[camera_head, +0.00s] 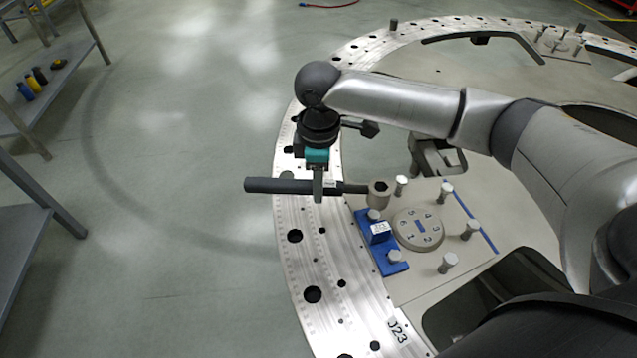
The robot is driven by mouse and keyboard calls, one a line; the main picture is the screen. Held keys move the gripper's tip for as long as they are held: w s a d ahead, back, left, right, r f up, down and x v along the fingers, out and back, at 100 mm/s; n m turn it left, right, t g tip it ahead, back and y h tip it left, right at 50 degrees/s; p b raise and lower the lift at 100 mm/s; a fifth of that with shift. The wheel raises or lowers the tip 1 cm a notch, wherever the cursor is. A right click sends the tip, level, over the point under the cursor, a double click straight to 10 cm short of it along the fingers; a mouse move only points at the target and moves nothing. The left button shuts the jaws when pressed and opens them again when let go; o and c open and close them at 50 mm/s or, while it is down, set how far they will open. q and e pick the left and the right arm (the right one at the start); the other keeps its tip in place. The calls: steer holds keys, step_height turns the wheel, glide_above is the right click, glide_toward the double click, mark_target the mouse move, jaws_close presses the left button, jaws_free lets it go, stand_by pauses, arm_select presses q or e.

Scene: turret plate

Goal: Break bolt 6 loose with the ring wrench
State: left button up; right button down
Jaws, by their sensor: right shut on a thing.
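My right gripper (318,185) is shut on the dark handle of the ring wrench (275,186), which lies across the picture. The wrench's grey ring end (378,194) points right. In the picture it is just above the bolt beside the 6 on the numbered disc, apparently bolt 6 (373,214); I cannot tell whether they touch. That bolt and another bolt (394,256) stand at the two ends of a blue fixture (380,234). Several other silver bolts stand around the numbered disc (420,231). My left gripper is not in view.
The plate lies on a large pale ring (312,260) with dark holes. A dark grey bracket (437,156) stands behind the bolts, under my arm. A dark opening (480,300) lies in front. Shelves (30,100) stand at the far left; the floor between is clear.

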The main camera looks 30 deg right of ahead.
steer(key=shift+f+b, duration=1.5)
steer(key=shift+b, duration=0.3)
steer(key=shift+f, duration=0.2)
steer(key=shift+f+p, duration=0.3)
steer(key=shift+p, duration=1.35)
steer(key=shift+f+p, duration=0.7)
steer(key=shift+p, duration=0.1)
stand_by(0.7)
steer(key=shift+s+a+n+p, duration=0.25)
steer(key=shift+s+n+p, duration=0.3)
steer(key=shift+p, duration=0.15)
steer(key=shift+s+a+n+p, duration=0.2)
steer(key=shift+s+n+p, duration=0.25)
steer(key=shift+n+p, duration=0.15)
steer(key=shift+s+a+n+p, duration=0.2)
steer(key=shift+s+n+p, duration=0.75)
steer(key=shift+s+p, duration=0.25)
stand_by(0.3)
